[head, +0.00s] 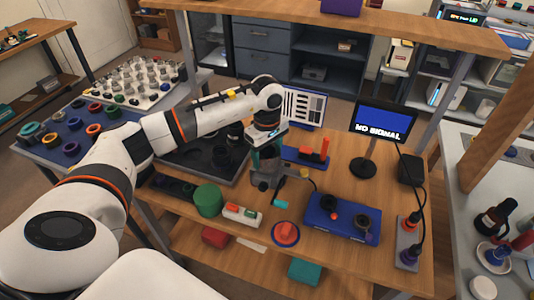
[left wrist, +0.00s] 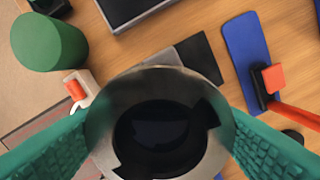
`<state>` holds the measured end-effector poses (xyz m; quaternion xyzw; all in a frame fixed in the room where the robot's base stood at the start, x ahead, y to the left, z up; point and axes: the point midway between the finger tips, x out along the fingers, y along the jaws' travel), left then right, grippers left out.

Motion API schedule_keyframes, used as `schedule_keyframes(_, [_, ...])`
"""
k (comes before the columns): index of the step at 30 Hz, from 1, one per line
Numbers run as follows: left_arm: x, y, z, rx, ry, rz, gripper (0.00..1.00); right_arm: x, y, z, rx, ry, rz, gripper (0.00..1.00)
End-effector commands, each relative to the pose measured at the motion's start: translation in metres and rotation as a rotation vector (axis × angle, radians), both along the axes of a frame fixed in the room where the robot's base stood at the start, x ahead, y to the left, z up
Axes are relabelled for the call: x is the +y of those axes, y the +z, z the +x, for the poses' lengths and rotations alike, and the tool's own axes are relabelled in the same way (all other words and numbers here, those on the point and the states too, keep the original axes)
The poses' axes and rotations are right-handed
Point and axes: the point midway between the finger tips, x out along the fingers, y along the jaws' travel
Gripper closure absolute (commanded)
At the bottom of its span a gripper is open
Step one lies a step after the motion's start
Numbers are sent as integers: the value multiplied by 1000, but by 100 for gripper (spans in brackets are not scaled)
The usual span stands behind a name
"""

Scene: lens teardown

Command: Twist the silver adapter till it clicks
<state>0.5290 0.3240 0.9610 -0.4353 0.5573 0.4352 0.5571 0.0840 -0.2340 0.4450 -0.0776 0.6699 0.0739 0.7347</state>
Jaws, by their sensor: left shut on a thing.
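The silver adapter shows in the left wrist view as a wide metal ring (left wrist: 135,82) with a dark, notched round opening. My left gripper (left wrist: 160,125) is shut on it, with one green ribbed finger on each side. In the head view my left gripper (head: 268,158) points down over the wooden bench, at a small grey device (head: 266,181) that stands there. The arm and fingers hide most of the adapter in that view. I cannot tell how far the adapter is turned or whether it is seated. My right gripper is not in view.
A green cylinder (head: 208,200), a white device with a red part (head: 242,214) and an orange-red round piece (head: 286,233) stand nearby. A blue box with dark rings (head: 340,220) is to the right. A monitor (head: 383,121) reads "NO SIGNAL". A dark tray (head: 225,176) lies left.

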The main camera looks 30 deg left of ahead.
Motion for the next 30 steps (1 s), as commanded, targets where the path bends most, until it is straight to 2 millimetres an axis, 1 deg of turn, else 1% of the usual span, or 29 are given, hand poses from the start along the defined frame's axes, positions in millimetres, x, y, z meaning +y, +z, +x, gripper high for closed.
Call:
schedule_keyframes(1, [0, -2, 0, -2, -28, 0, 60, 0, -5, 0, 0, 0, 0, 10])
schedule_keyframes(3, [1, -2, 1, -3, -76, 1, 60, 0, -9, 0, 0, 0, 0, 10])
schedule_keyframes(9, [0, -1, 0, -1, -179, 1, 60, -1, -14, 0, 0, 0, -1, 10])
schedule_keyframes(18, [0, 0, 0, -1, -191, 1, 60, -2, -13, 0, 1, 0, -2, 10])
schedule_keyframes(21, [0, -1, 1, -2, -211, 0, 60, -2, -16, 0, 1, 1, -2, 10])
schedule_keyframes(27, [0, -2, 1, -2, -347, 0, 60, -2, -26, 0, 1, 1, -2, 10])
schedule_keyframes(30, [0, -1, 1, -1, -398, 1, 60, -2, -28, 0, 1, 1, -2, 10])
